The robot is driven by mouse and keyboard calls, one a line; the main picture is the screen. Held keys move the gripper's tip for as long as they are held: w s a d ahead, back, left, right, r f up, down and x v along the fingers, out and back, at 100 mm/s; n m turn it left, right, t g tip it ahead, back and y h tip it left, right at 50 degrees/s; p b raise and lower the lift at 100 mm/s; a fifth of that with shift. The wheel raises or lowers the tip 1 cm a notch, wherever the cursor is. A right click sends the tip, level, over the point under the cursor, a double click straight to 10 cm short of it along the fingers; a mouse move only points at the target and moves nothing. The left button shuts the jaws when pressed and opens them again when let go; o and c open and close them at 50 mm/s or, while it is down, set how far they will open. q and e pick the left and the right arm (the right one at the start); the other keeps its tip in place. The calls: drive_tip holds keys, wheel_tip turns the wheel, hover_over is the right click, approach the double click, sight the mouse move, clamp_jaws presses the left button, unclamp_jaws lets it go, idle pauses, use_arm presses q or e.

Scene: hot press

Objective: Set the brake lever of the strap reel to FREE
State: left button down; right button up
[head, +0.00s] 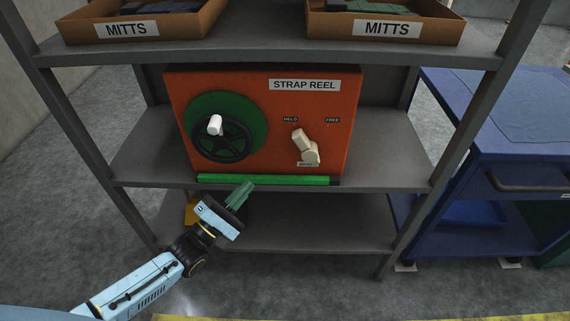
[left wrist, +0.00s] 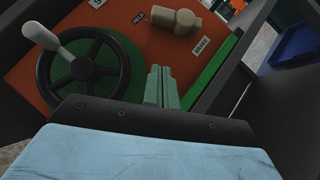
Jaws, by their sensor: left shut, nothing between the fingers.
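The strap reel (head: 275,120) is an orange box on the middle shelf. Its cream brake lever (head: 304,145) leans up and to the left, toward the HELD label (head: 290,119); the FREE label (head: 332,120) is to its right. The lever also shows in the left wrist view (left wrist: 178,20), near the BRAKE label (left wrist: 202,45). A black handwheel (head: 222,138) with a white knob (head: 215,125) sits on a green disc at the left. My left gripper (head: 246,187) is shut and empty, in front of the reel's lower edge, below and left of the lever and apart from it. My right gripper is not in view.
A green bar (head: 265,180) runs along the reel's lower front edge. Two MITTS boxes (head: 140,27) (head: 385,28) stand on the upper shelf. Grey shelf posts frame both sides. A blue cart (head: 490,150) stands at the right. Space in front of the lever is clear.

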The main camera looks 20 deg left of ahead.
sight(306, 147)
use_arm(q)
drive_tip(key=shift+r, duration=0.15)
